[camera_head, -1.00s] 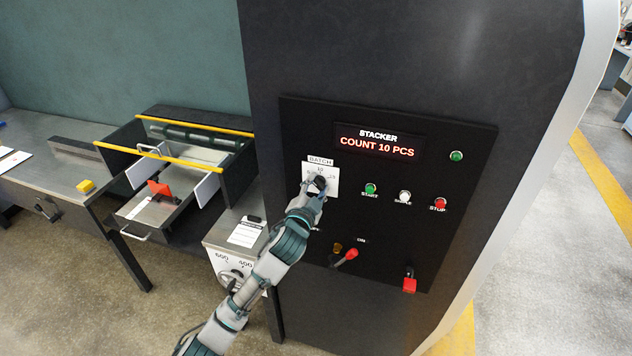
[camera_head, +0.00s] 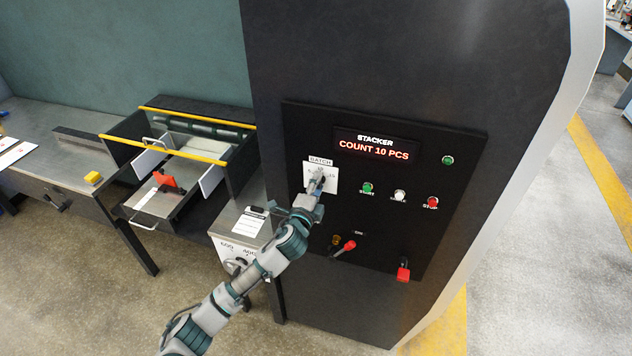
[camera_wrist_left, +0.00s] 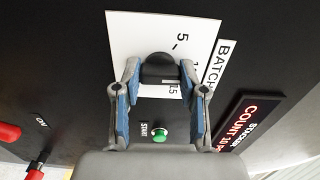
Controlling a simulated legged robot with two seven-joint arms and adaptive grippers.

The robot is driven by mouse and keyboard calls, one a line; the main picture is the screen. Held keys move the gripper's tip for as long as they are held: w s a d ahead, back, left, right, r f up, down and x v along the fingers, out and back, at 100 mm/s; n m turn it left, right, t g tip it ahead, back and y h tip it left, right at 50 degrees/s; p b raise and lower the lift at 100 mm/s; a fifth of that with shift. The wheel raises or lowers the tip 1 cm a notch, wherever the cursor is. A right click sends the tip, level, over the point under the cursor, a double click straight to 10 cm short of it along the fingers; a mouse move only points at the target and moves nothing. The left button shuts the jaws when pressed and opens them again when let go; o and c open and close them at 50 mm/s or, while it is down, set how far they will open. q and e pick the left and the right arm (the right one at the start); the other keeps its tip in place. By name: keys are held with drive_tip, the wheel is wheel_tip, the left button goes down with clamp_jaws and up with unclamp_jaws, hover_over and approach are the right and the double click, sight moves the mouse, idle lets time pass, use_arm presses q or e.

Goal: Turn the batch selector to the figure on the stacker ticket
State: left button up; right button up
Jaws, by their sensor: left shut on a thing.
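The batch selector is a dark round knob (camera_wrist_left: 160,68) on a white scale plate (camera_head: 330,170) on the black stacker panel, under the label BATCH. My left gripper (camera_head: 318,184) reaches it from below, and in the left wrist view its two blue-padded fingers (camera_wrist_left: 160,80) are shut on the knob from both sides. A 5 and a 15 show on the plate; the fingers and knob hide other marks. The display (camera_head: 374,148) reads COUNT 10 PCS. A white ticket on a clipboard (camera_head: 250,221) lies left of the panel; its writing is too small to read. My right gripper is not in view.
Right of the selector are a green start button (camera_head: 367,188), a white button (camera_head: 399,196) and a red stop button (camera_head: 432,202). Below are a red-knobbed lever (camera_head: 348,245) and a red switch (camera_head: 403,274). A tray with yellow bars (camera_head: 180,147) stands left.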

use_arm(q)
drive_tip(key=shift+d+f, duration=0.1)
drive_tip(key=shift+f, duration=0.2)
drive_tip(key=o, duration=0.9)
drive_tip(key=shift+o, duration=1.2)
drive_tip(key=shift+d+r, duration=0.15)
drive_tip(key=v, duration=1.2)
